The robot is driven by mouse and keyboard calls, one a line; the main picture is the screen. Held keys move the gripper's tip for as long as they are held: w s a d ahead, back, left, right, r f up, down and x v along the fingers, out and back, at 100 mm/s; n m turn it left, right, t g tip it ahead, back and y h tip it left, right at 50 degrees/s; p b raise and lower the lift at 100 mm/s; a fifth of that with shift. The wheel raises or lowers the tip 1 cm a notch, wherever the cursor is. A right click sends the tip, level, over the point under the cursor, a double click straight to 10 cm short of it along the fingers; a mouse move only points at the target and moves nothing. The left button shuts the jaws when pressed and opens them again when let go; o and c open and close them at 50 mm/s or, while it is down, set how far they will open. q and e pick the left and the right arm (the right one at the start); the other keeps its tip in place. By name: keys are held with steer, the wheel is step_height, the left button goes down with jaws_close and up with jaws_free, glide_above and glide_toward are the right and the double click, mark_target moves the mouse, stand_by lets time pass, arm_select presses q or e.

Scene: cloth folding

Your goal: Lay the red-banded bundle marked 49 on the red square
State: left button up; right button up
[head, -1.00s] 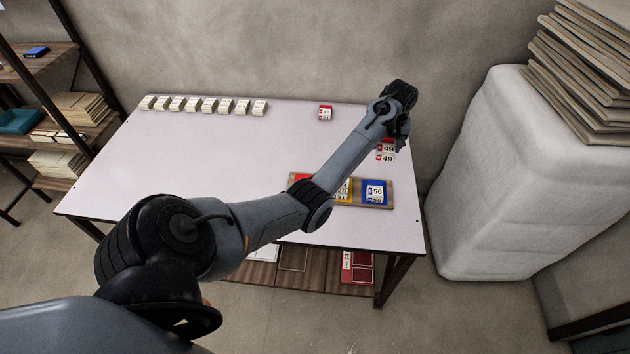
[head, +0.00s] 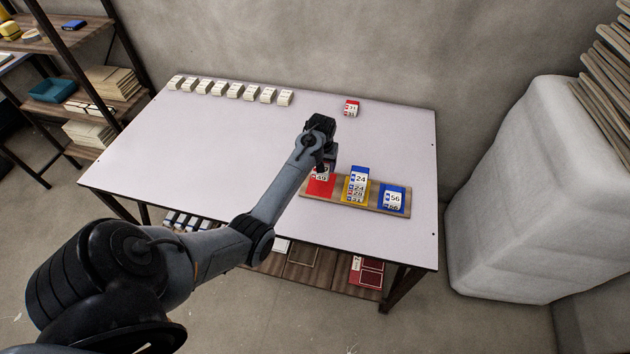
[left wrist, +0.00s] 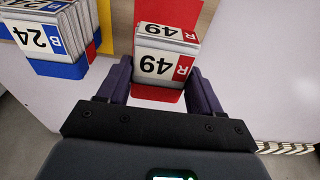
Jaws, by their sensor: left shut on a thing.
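The red-banded bundle marked 49 (head: 321,176) is over the red square (head: 318,188), at the left end of the wooden board (head: 375,205). My left gripper (head: 323,166) is shut on this bundle. In the left wrist view the bundle (left wrist: 160,65) sits between the two fingers, its number 49 showing twice, with red (left wrist: 195,12) beyond it. I cannot tell whether the bundle touches the square or is just above it. My right gripper is in neither current view.
Bundles marked 24 (head: 359,178) stand on the yellow square beside mine, and bundles marked 56 (head: 394,198) on the blue one. Another red-banded bundle (head: 351,108) and a row of white bundles (head: 230,90) line the back. The table's left side (head: 190,150) is clear.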

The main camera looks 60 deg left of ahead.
mark_target(322, 183)
arm_select(q)
step_height(322, 183, down, 3)
steer(key=shift+s+r, duration=0.1)
steer(key=shift+r, duration=0.1)
steer(key=shift+f+b, duration=0.8)
steer(key=shift+f, duration=1.65)
steer(key=shift+f, duration=0.15)
steer(key=o, duration=1.1)
